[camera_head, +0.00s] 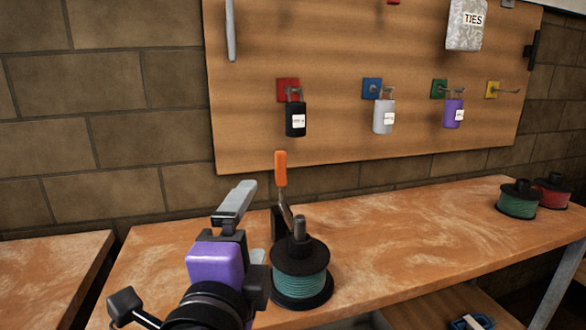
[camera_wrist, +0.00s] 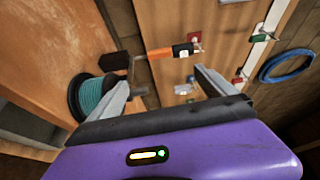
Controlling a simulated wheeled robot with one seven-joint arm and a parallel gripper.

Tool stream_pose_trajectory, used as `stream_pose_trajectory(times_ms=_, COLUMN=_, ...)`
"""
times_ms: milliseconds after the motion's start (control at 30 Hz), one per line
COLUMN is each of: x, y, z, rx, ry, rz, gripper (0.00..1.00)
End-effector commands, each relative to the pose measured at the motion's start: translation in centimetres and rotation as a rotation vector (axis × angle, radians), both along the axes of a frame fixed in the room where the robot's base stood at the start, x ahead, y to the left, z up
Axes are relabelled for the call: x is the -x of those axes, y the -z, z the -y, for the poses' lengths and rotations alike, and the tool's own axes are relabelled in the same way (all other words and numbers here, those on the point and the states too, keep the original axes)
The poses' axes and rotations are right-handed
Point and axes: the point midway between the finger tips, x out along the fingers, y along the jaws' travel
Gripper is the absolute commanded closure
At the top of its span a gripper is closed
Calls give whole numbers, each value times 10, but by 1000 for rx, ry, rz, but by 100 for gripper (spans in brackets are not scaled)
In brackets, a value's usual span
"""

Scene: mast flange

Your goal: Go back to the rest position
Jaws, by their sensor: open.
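My gripper (camera_head: 236,204), with a purple body and grey fingers, is at the lower left of the head view, over the front of the wooden bench. In the wrist view its two fingers (camera_wrist: 168,84) stand apart, with nothing between them. A black spool of teal wire (camera_head: 300,276) stands on the bench just right of my gripper. It also shows beside the left finger in the wrist view (camera_wrist: 91,97). An orange-handled tool (camera_head: 281,170) stands upright behind the spool, and its handle shows beyond the fingers in the wrist view (camera_wrist: 160,53).
The wooden bench (camera_head: 420,232) is clear between the teal spool and the green spool (camera_head: 518,199) and red spool (camera_head: 551,192) at right. A pegboard (camera_head: 340,60) behind holds black (camera_head: 295,120), grey (camera_head: 383,117) and purple (camera_head: 453,113) items on hooks. The yellow hook (camera_head: 500,91) is empty.

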Motion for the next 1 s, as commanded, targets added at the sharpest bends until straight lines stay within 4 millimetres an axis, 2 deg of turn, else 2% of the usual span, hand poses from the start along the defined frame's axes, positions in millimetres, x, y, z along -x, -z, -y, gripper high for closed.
stream_pose_trajectory(times_ms=167, x=-1, y=-8, z=-7, rx=94, ry=-27, rz=28, gripper=5)
stream_pose_trajectory(times_ms=433, x=5, y=-35, z=-29, rx=291, ry=-114, rz=129, gripper=5)
stream_pose_trajectory(times_ms=600, x=14, y=-35, z=-45, rx=473, ry=-180, rz=211, gripper=5)
stream_pose_trajectory(times_ms=667, x=18, y=-29, z=-48, rx=554, ry=-202, rz=241, gripper=5)
stream_pose_trajectory(times_ms=767, x=26, y=-9, z=-47, rx=706, ry=-236, rz=292, gripper=5)
stream_pose_trajectory(times_ms=867, x=36, y=19, z=-40, rx=857, ry=-260, rz=340, gripper=5)
stream_pose_trajectory(times_ms=1000, x=55, y=63, z=-18, rx=1049, ry=-278, rz=386, gripper=5)
